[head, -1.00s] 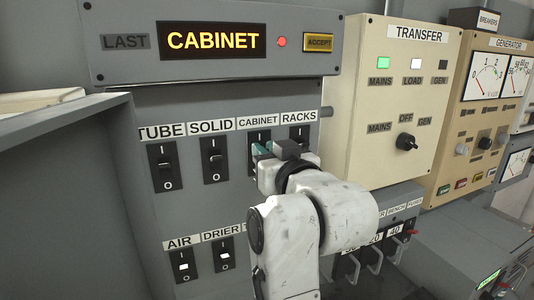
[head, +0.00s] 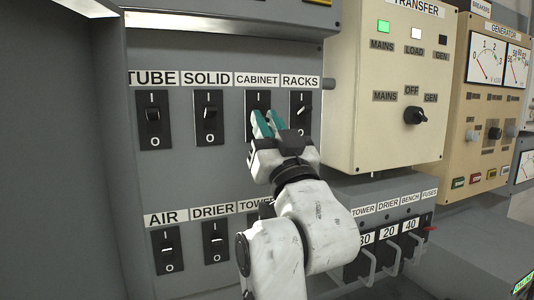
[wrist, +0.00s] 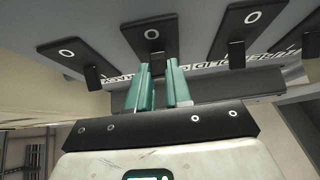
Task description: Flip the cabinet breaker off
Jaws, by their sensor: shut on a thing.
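The cabinet breaker (head: 258,99) is a black plate under the CABINET label (head: 257,80), between the SOLID and RACKS breakers. My gripper (head: 263,124) is in front of its lower part, its teal fingers pointing up and hiding the lever in the head view. In the wrist view the cabinet breaker's plate (wrist: 153,34) shows from below with its O mark. Its lever sits between the two teal fingers of my gripper (wrist: 159,74), which is shut on it. Which way the lever is tilted is hard to tell.
The TUBE breaker (head: 153,130) and SOLID breaker (head: 209,128) are to the left; the RACKS breaker (head: 301,112) is close on the right. AIR (head: 168,255) and DRIER (head: 215,250) switches sit below. The beige transfer box (head: 385,130) juts out at right, above several fuse handles (head: 390,255).

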